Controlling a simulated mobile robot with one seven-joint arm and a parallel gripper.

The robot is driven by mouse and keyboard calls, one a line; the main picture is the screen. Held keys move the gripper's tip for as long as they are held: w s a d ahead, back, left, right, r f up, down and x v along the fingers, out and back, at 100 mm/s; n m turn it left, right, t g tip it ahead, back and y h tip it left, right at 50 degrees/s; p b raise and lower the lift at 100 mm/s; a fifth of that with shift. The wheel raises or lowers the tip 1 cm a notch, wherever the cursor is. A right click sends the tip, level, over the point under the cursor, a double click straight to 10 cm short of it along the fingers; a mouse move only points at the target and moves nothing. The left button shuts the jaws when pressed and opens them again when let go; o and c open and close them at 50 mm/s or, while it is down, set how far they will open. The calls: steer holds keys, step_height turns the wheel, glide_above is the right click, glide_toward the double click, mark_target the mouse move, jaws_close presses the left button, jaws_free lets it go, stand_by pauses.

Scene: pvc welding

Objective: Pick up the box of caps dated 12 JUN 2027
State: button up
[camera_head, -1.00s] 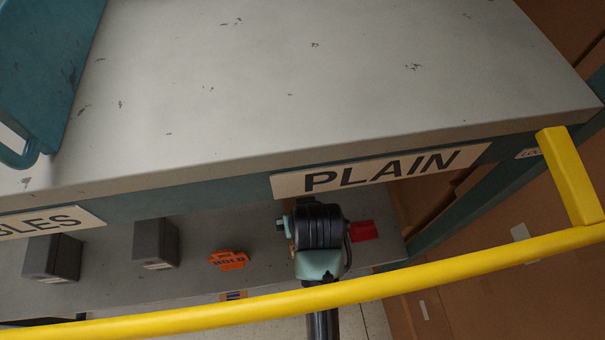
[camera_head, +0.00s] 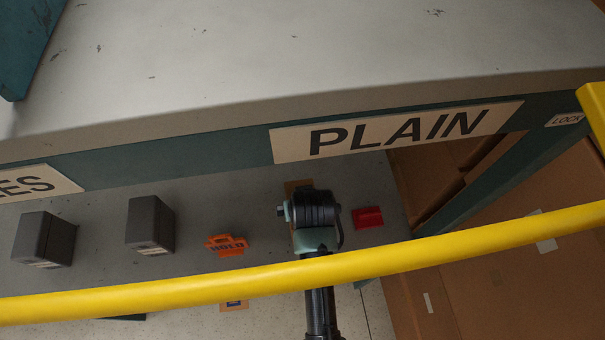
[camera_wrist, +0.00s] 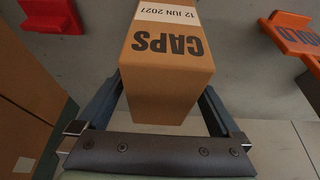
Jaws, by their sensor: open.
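The brown caps box (camera_wrist: 168,62) stands on the grey lower shelf in the wrist view. It reads CAPS upside down, with a white label dated 12 JUN 2027. My gripper (camera_wrist: 155,112) is open, with one finger on each side of the box's near end. I cannot tell whether the fingers touch it. In the head view my gripper is hidden under my wrist over the lower shelf. A small brown patch of the box (camera_head: 297,187) shows just behind my wrist.
An orange HOLD tag (camera_head: 226,244) and two dark grey boxes (camera_head: 150,225) are left of my arm. A red piece (camera_head: 368,217) is close on the right. The upper shelf with the PLAIN sign (camera_head: 395,131) overhangs behind. A yellow rail (camera_head: 440,239) crosses in front.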

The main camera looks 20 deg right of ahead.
steer(key=b+x, duration=0.3)
steer(key=shift+s+f, duration=0.15)
steer(key=shift+f, duration=0.15)
steer(key=shift+c, duration=0.3)
steer(key=shift+r, duration=0.1)
steer(key=c, duration=1.5)
